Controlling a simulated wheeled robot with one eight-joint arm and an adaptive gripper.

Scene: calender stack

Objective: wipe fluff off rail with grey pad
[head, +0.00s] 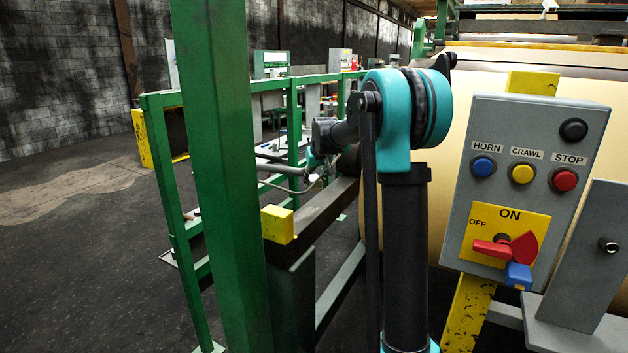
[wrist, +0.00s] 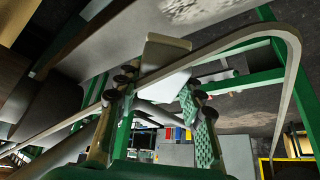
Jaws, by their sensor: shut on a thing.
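My gripper (wrist: 158,88) is shut on the grey pad (wrist: 165,52), a pale flat block that sticks out beyond the fingertips in the wrist view. The rail (wrist: 240,37) is a bent grey metal bar that crosses the wrist view and curves down at the right. The pad overlaps the rail in the picture; I cannot tell whether they touch. In the head view my arm largely hides the gripper and pad, near a thin grey bar (head: 283,169) among green framing. I cannot make out any fluff on the rail for certain.
A green post (head: 222,180) stands close in front, left of my arm. A yellow-ended dark beam (head: 277,224) runs below the gripper area. A control box (head: 540,185) with buttons and a red switch stands right, before a large cream roll (head: 480,95). Open floor (head: 80,270) lies left.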

